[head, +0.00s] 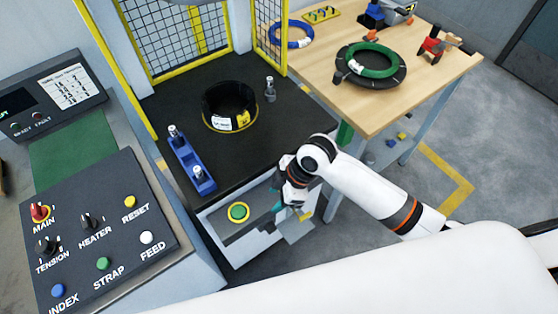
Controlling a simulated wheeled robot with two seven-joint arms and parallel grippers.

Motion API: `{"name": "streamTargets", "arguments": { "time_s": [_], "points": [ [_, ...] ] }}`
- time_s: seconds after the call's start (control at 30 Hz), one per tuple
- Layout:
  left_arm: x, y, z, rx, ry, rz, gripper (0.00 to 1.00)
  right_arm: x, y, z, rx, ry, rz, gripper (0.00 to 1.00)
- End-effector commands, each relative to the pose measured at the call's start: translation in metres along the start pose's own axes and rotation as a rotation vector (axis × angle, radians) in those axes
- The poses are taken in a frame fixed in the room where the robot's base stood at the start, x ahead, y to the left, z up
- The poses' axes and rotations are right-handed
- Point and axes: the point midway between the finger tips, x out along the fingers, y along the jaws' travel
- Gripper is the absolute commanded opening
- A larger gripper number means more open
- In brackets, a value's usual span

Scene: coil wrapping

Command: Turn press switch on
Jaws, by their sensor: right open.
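A round green button (238,212) with a yellowish rim sits on the grey front panel (222,234) below the black worktop. I cannot tell from the picture whether this is the press switch or whether it is on. My right gripper (290,208) hangs just right of the green button, pointing down, with teal fingertips. It is open, seems empty, and is apart from the button. The gripper hides the right part of the panel. My left gripper is out of view.
A control panel (122,218) with labelled knobs and buttons stands at left. A wooden table (330,92) with coils and tools is at right; a yellow mesh guard (172,42) stands behind.

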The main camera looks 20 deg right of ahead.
Motion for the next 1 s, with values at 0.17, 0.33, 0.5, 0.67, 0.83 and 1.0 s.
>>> {"name": "streamTargets", "arguments": {
  "time_s": [0.17,0.33,0.5,0.67,0.83,1.0],
  "points": [
    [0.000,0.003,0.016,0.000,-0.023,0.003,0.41,-0.012,-0.015,-0.001,-0.143,0.019,0.053,0.44],
    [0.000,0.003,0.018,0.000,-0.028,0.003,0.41,-0.027,-0.037,-0.008,-0.263,0.033,0.104,0.44],
    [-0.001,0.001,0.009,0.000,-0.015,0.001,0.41,-0.052,-0.067,-0.022,-0.376,0.046,0.155,0.44],
    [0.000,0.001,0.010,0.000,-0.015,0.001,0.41,-0.080,-0.091,-0.034,-0.450,0.042,0.189,0.44],
    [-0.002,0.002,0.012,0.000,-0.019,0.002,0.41,-0.085,-0.097,-0.038,-0.471,0.035,0.203,0.44],
    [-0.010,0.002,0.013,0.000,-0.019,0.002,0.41,-0.064,-0.091,-0.038,-0.471,0.033,0.205,0.44]
  ]
}}
